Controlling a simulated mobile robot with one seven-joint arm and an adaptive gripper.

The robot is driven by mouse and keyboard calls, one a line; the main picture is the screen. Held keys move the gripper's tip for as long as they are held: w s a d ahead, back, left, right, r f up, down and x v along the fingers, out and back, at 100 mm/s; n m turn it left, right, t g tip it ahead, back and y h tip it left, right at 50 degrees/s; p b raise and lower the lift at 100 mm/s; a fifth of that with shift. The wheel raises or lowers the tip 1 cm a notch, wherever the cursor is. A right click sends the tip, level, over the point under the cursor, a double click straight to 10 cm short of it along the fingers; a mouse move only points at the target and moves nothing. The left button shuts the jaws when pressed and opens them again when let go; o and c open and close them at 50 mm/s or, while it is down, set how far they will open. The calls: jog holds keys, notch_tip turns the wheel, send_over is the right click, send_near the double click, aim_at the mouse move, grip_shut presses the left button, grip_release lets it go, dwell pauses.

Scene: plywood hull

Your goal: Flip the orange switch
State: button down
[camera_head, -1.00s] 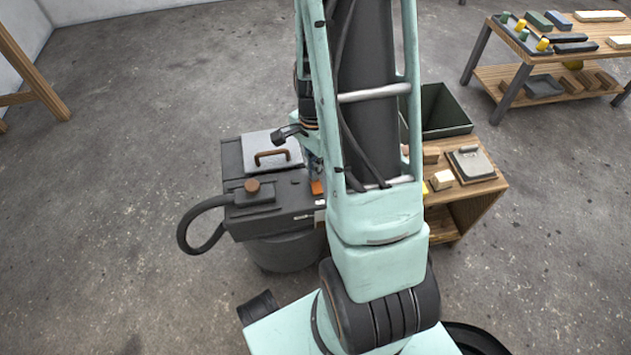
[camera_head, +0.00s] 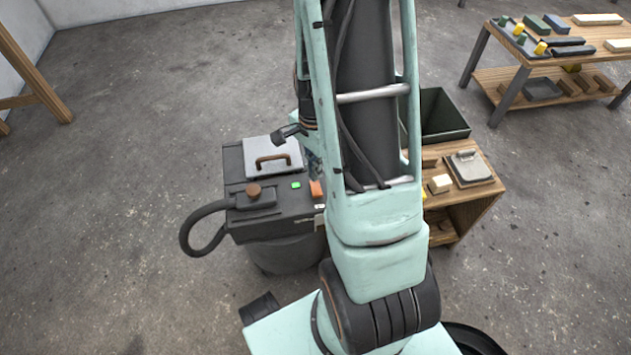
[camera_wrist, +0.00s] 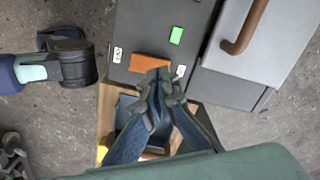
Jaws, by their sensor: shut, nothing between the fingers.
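The orange switch (camera_head: 316,188) sits on the top of a dark machine (camera_head: 270,225), near its right edge. In the wrist view the orange switch (camera_wrist: 149,63) lies just beyond my fingertips. A small rectangle on the same panel, beside the switch, glows green (camera_head: 296,185); this green light also shows in the wrist view (camera_wrist: 176,36). My gripper (camera_wrist: 159,82) is shut and empty, its tips overlapping the switch's near edge in the picture. I cannot tell whether they touch it. In the head view my arm hides most of the gripper.
The machine has a grey lid with a brown handle (camera_head: 271,159) and a black hose (camera_head: 190,230) on its left. A wooden bench (camera_head: 478,206) with a dark bin (camera_head: 445,114) stands to the right. A wooden table (camera_head: 590,35) is far right. Open floor lies left.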

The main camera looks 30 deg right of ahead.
aim_at(314, 183)
jog(key=shift+r+p, duration=1.7)
jog(key=shift+r, duration=0.5)
